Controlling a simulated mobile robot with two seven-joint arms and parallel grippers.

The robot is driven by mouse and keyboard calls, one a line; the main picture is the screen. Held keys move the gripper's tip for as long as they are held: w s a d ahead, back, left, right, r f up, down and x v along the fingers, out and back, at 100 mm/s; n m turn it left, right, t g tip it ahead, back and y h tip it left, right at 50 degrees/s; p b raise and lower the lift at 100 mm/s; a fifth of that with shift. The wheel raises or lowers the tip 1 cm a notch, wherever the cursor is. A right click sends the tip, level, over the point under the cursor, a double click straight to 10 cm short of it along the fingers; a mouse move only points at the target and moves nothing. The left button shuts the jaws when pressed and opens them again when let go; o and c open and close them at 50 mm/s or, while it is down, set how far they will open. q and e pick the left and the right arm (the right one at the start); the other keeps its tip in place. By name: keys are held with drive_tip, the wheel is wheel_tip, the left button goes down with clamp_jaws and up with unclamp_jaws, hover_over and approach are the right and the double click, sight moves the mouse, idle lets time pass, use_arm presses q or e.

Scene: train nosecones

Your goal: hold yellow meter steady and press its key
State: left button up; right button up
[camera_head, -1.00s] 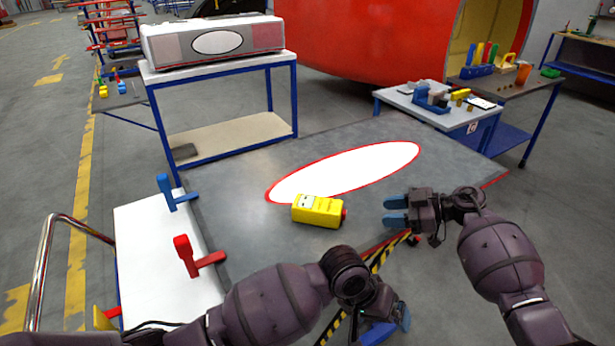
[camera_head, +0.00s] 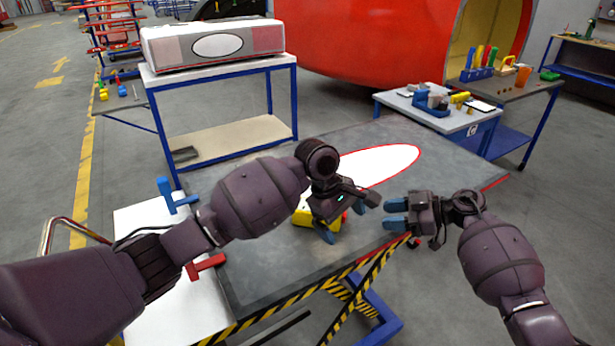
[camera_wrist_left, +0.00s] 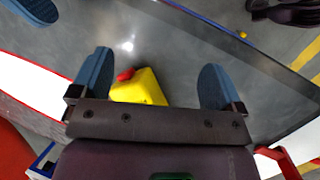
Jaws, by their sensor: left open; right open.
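The yellow meter (camera_head: 302,217) lies on the grey table near its front edge, partly hidden behind my left gripper (camera_head: 344,221) in the head view. In the left wrist view the meter (camera_wrist_left: 143,87) shows between the two blue fingers of my left gripper (camera_wrist_left: 155,80), nearer the left finger. Its red key (camera_wrist_left: 125,75) sticks out of its end. My left gripper is open; I cannot tell whether either finger touches the meter. My right gripper (camera_head: 393,213) is open and empty, to the right of the meter, its fingers pointing left towards it.
The grey table (camera_head: 275,265) has a white red-rimmed oval (camera_head: 385,163) behind the meter. A blue clamp (camera_head: 170,193) and a red clamp (camera_head: 207,265) stand at the left. A side table (camera_head: 450,122) with tools stands at the back right.

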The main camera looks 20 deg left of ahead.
sight(307, 213)
use_arm(q)
drive_tip(key=w+a+r+n+y, duration=0.1)
drive_tip(key=w+a+n, duration=0.1)
drive_tip(key=a, duration=0.1)
drive_tip(key=w+a+r+n+y, duration=0.1)
drive_tip(key=w+a+r+n, duration=0.1)
drive_tip(key=a, duration=0.1)
drive_tip(key=w+a+r+n+y, duration=0.2)
drive_tip(key=a+n, duration=0.1)
drive_tip(key=shift+w+a, duration=0.25)
drive_tip(key=shift+a, duration=0.05)
wheel_tip(307, 213, down, 10)
drive_tip(key=shift+f, duration=0.25)
drive_tip(key=shift+c, duration=0.2)
drive_tip(key=c, duration=1.2)
use_arm(e)
drive_tip(key=shift+r, duration=0.2)
use_arm(q)
drive_tip(key=shift+f, duration=0.1)
use_arm(e)
clamp_jaws()
use_arm(q)
drive_tip(key=shift+s, duration=0.1)
idle(0.9)
